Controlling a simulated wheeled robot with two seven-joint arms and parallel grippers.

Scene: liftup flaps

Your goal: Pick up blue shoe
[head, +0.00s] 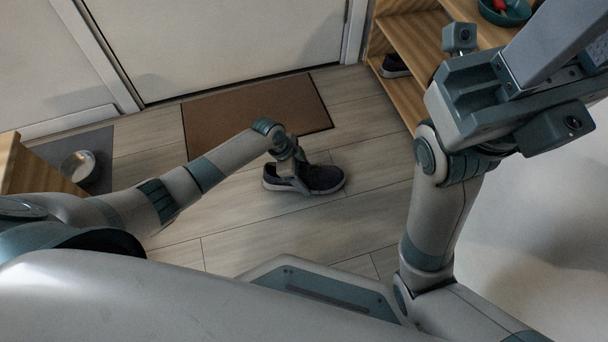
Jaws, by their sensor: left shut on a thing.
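The shoe (326,179) is dark, looking navy to charcoal, with a paler sole edge. It is on the wooden floor in the middle of the head view, just in front of the brown doormat. My left gripper (291,175) reaches down from the left and is shut on the shoe at its left end. The fingertips are small and partly hidden against the shoe. I cannot tell whether the sole is clear of the floor. My right arm stands folded on the right, and its fingers are not visible.
The brown doormat (255,112) lies before a white door (225,40). A wooden shelf (420,45) at upper right holds another dark shoe (394,66) and a teal bowl (508,14). A metal bowl (78,166) sits on a grey mat (100,146) at left. Floor right of the held shoe is clear.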

